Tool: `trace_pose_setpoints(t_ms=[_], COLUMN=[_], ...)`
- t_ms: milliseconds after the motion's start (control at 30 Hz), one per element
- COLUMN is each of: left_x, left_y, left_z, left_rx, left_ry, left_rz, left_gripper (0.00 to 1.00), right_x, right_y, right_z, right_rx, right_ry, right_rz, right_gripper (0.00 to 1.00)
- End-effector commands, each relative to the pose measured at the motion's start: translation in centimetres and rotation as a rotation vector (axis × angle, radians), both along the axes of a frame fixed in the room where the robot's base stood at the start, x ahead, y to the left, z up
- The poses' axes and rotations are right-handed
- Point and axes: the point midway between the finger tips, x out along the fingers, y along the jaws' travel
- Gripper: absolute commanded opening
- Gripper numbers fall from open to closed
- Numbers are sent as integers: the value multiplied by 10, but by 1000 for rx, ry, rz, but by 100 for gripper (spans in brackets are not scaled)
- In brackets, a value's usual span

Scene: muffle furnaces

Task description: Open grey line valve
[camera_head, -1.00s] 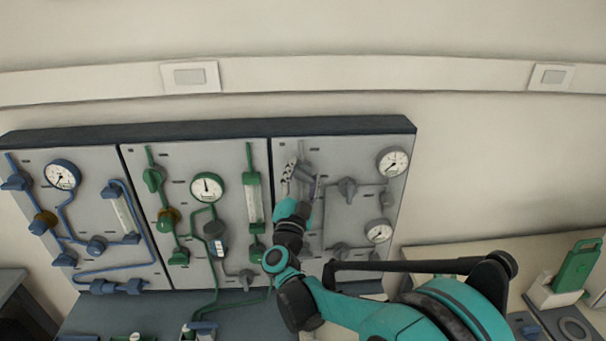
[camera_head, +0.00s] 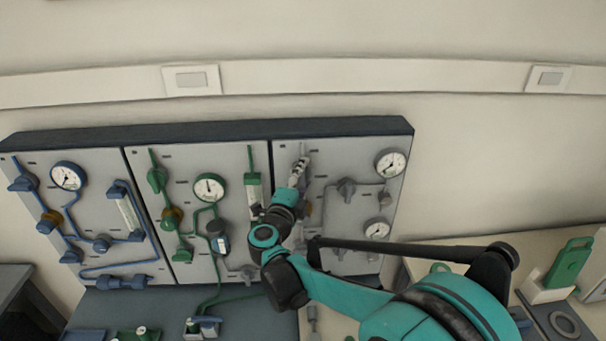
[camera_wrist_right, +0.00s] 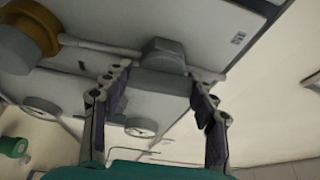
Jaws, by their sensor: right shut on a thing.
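The grey line panel (camera_head: 367,220) is the right-hand one of three wall panels in the head view. My right gripper (camera_head: 301,168) is at its upper left, by the top of the grey line. In the right wrist view, my right gripper's fingers (camera_wrist_right: 155,100) stand on both sides of a grey valve handle (camera_wrist_right: 160,84) and are shut on it. Its valve body (camera_wrist_right: 163,52) sits on the grey pipe behind. In the head view the gripper hides most of this valve. My left gripper is not in view.
Another grey valve (camera_head: 347,188) and two gauges, upper (camera_head: 390,163) and lower (camera_head: 377,229), are right of the gripper. A brass-coloured fitting (camera_wrist_right: 38,28) is close to the valve in the wrist view. The green panel (camera_head: 232,225) adjoins on the left.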

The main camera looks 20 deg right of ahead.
Motion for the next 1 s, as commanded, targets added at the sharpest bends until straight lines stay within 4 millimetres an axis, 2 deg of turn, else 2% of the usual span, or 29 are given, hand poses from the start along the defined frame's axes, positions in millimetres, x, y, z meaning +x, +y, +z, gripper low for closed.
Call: trace_pose_setpoints(t_ms=[700, 733, 800, 1000], left_x=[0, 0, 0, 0], left_y=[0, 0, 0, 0], left_z=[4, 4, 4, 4], left_rx=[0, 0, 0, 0], left_ry=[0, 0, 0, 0], left_rz=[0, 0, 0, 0], left_gripper=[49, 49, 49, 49], right_x=[0, 0, 0, 0], right_y=[0, 0, 0, 0], right_z=[0, 0, 0, 0], right_rx=[69, 69, 68, 67], right_ry=[-17, -17, -16, -17], right_rz=[0, 0, 0, 0], right_gripper=[29, 66, 79, 79])
